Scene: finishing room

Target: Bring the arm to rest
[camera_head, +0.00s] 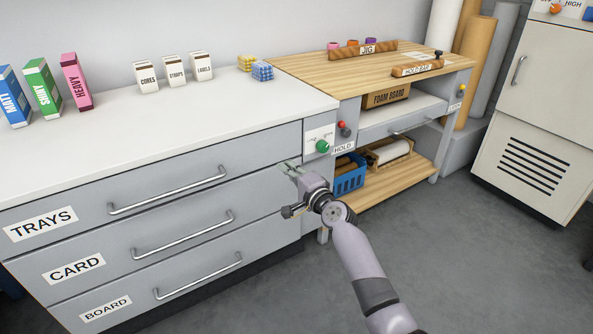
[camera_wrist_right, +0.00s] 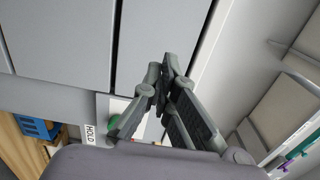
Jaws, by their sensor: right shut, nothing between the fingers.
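My right gripper (camera_head: 290,167) is shut and empty in the head view. It is in front of the grey drawer cabinet (camera_head: 190,193), below and left of the round green knob (camera_head: 323,146) on the HOLD panel. In the right wrist view, the fingertips of my right gripper (camera_wrist_right: 163,72) are together with nothing between them. The green knob (camera_wrist_right: 118,107) shows partly behind the fingers there. I cannot tell whether the fingers touch the cabinet. My left gripper is not in view.
The cabinet's TRAYS, CARD and BOARD drawers are shut. A wooden-topped bench (camera_head: 290,72) adjoins it, with a blue basket (camera_head: 350,177) on its lower shelf. Boxes such as the pink HEAVY box (camera_head: 76,82) stand on the white top. The grey floor (camera_head: 480,260) is clear at the right.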

